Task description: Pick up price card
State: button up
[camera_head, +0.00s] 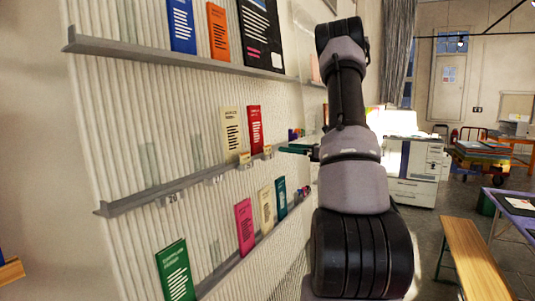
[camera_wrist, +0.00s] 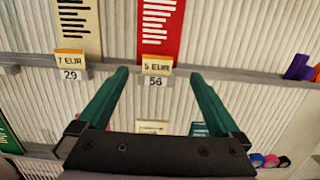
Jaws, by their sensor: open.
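Two small yellow price cards stand on the middle shelf ledge. The "5 EUR" price card (camera_wrist: 157,66) stands in front of the red booklet (camera_wrist: 160,25), above a number label "56" (camera_wrist: 156,82). The "7 EUR" price card (camera_wrist: 70,59) stands left of it in front of the cream booklet (camera_wrist: 78,22), above a label "29" (camera_wrist: 70,75). In the head view the cards are small, one of them near the red booklet (camera_head: 267,149). My gripper (camera_wrist: 159,75) is open and empty, its green fingers pointing at the ledge, with the "5 EUR" card seen between the fingertips.
The ledge (camera_wrist: 220,75) runs across a ribbed white wall panel. Purple and orange items (camera_wrist: 300,68) stand on it at the right. A lower ledge (camera_head: 240,257) holds pink, cream and teal booklets. A wooden bench (camera_head: 470,260) and a white cabinet (camera_head: 412,165) stand farther right.

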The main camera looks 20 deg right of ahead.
aim_at(268, 152)
jog(key=x, duration=0.9)
jog(key=shift+w+a, duration=0.2)
jog(key=shift+a, duration=0.2)
jog(key=c, duration=1.3)
